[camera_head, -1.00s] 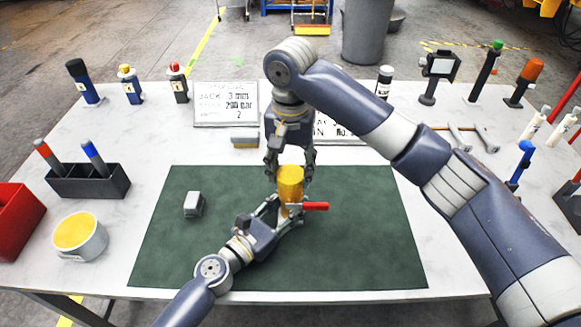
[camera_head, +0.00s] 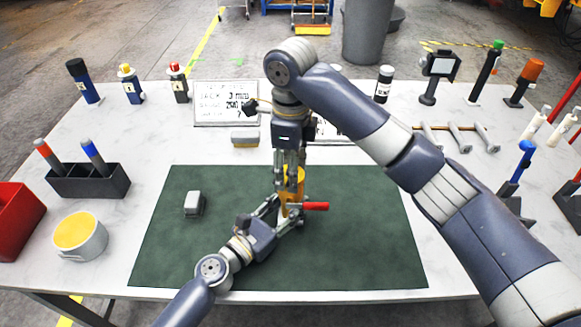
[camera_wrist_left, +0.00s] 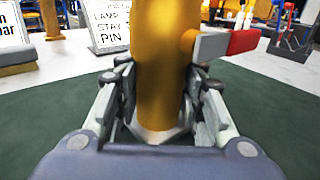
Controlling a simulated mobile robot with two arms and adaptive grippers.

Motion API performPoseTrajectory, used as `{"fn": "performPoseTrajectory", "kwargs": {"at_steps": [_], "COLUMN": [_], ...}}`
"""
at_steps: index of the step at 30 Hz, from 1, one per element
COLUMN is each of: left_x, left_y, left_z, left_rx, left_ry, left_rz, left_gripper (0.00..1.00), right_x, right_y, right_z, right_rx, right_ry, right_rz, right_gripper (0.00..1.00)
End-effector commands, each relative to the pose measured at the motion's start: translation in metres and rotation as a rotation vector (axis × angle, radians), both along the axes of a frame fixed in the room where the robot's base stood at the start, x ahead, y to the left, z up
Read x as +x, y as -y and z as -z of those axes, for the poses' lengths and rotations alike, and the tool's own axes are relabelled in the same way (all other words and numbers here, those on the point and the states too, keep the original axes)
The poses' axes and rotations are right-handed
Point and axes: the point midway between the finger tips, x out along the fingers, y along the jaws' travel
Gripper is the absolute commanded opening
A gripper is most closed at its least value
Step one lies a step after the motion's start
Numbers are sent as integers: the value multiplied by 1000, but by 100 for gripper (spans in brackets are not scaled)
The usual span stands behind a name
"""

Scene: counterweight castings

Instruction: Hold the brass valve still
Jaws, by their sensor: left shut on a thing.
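The brass valve (camera_head: 298,182) stands upright on the green mat (camera_head: 350,240), with its red handle (camera_head: 316,206) pointing right. In the left wrist view the brass valve (camera_wrist_left: 160,55) rises between the fingers, with the red handle (camera_wrist_left: 243,41) to its right. My left gripper (camera_head: 285,212) is shut on the valve's lower part from the front left. My right gripper (camera_head: 288,184) points straight down over the valve's top. Its fingers are seen edge-on and partly hide the valve, so I cannot tell their opening or whether they touch it.
A small grey block (camera_head: 194,203) lies on the mat's left part. A black holder (camera_head: 90,184) with markers and a tin with yellow contents (camera_head: 80,234) stand at the left. The mat's right side is clear.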

Motion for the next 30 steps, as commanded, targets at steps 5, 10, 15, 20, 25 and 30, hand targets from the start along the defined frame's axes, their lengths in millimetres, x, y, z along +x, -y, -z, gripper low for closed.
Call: {"fn": "performPoseTrajectory", "kwargs": {"at_steps": [5,10,15,20,25,30], "left_x": [-1,-1,-1,-1,-1,-1], "left_y": [0,0,0,0,0,0], "left_z": [0,0,0,0,0,1], "left_rx": [0,0,0,0,0,0], "left_ry": [-1,-1,-1,-1,-1,-1], "left_rz": [1,1,1,1,2,2], "left_gripper": [0,0,0,0,0,0], "right_x": [1,1,1,1,2,1], "right_y": [1,1,1,1,1,1], "right_z": [-1,-1,-1,0,-15,-37], "right_rx": [-1,-1,-1,-1,-2,-1], "right_ry": [4,4,2,2,6,5], "right_rz": [9,8,6,5,4,4], "right_gripper": [40,63,69,69,69,69]}}
